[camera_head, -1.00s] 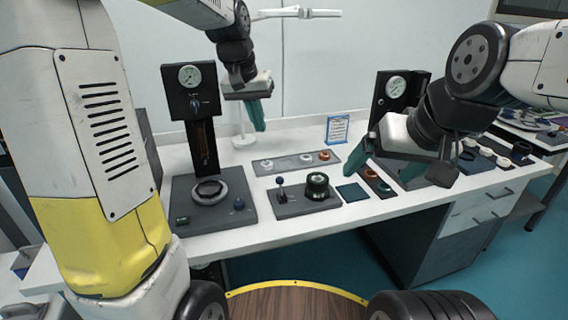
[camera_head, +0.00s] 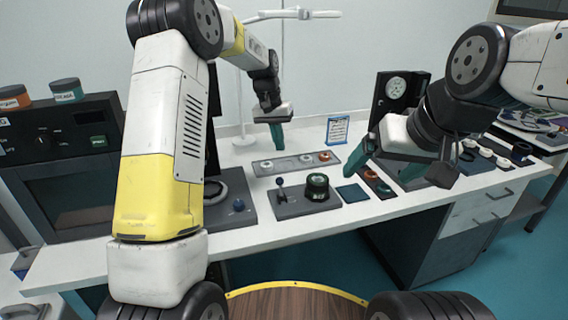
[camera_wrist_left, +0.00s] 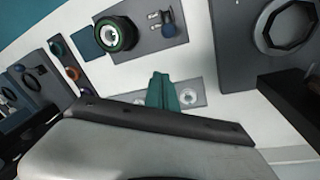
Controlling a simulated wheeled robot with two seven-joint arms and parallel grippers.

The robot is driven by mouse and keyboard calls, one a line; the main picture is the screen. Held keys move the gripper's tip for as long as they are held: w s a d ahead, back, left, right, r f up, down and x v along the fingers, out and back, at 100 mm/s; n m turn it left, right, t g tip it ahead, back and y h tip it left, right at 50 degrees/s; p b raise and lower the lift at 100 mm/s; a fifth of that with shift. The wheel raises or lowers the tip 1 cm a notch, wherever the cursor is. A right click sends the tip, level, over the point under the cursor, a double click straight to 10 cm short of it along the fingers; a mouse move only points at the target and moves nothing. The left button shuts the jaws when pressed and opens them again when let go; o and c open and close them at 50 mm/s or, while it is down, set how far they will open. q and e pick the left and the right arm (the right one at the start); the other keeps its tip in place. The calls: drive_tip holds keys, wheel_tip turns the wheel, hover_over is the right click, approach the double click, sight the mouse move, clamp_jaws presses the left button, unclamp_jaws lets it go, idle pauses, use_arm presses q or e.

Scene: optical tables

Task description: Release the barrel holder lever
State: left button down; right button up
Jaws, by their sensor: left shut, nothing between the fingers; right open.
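The barrel holder (camera_head: 317,187) is a dark round socket with a greenish rim, on a grey base (camera_head: 300,207). My right gripper (camera_head: 400,168) is open and empty, to the right of the holder.
A grey tray with rings (camera_head: 262,172) lies behind the holder. A teal pad (camera_head: 352,194) lies right of it. A device with a large ring (camera_head: 213,190) stands left, partly hidden by my arm. A gauge stand (camera_head: 394,95) and a small blue-framed sign (camera_head: 338,129) stand behind.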

sight(280, 186)
use_arm(q)
drive_tip(key=f, duration=0.3)
drive_tip(key=d+f, duration=0.1)
drive_tip(key=f, duration=0.5)
drive_tip(key=shift+w+d+f, duration=0.2)
drive_tip(key=shift+d, duration=0.15)
drive_tip(key=shift+s+f, duration=0.15)
drive_tip(key=shift+s, duration=0.1)
drive_tip(key=shift+s+a+r, duration=0.15)
drive_tip(key=shift+s, duration=0.4)
drive_tip(key=shift+s+a+r, duration=0.15)
drive_tip(key=shift+s, duration=0.35)
drive_tip(key=shift+s+a+r, duration=0.15)
drive_tip(key=shift+s, duration=0.4)
drive_tip(key=shift+s+r+t, duration=0.2)
drive_tip(key=shift+t, duration=0.2)
